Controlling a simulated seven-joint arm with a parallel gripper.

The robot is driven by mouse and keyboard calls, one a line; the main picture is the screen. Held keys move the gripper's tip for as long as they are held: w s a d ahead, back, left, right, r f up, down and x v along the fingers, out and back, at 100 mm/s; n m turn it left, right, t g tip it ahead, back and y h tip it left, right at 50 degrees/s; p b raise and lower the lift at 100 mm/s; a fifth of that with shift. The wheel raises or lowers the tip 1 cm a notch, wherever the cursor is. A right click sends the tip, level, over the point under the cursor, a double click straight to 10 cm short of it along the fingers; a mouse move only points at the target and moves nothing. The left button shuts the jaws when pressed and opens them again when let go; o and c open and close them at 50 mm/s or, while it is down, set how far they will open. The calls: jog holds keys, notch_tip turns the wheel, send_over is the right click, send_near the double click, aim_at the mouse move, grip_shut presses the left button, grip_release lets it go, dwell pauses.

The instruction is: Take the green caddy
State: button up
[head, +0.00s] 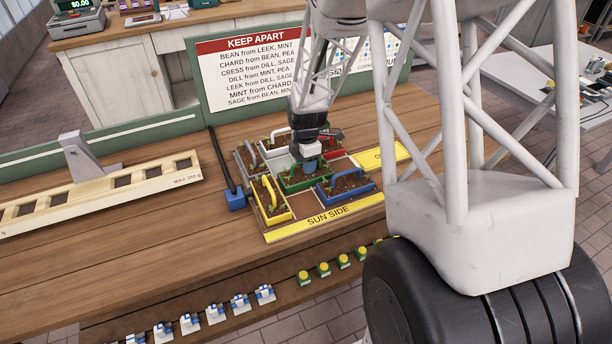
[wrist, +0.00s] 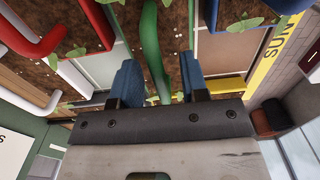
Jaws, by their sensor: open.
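The green caddy (head: 290,186) sits in the middle of the planter tray (head: 325,218), filled with soil and small seedlings. My gripper (head: 311,166) points down over it, close above the soil, and hides part of it. In the wrist view the green handle (wrist: 152,50) passes between the two blue fingertips of my open gripper (wrist: 160,82). I see no clear grip on the handle; any light contact cannot be told.
The yellow caddy (head: 268,205), blue caddy (head: 347,190), white caddy (head: 275,145) and grey caddy (head: 243,160) crowd around it. A red handle (wrist: 35,40) is close by. A KEEP APART sign (head: 250,75) stands behind. The table (head: 150,245) is clear at left front.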

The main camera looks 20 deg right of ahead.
jog(key=shift+c, duration=0.3)
grip_shut()
jog(key=shift+r, duration=5.05)
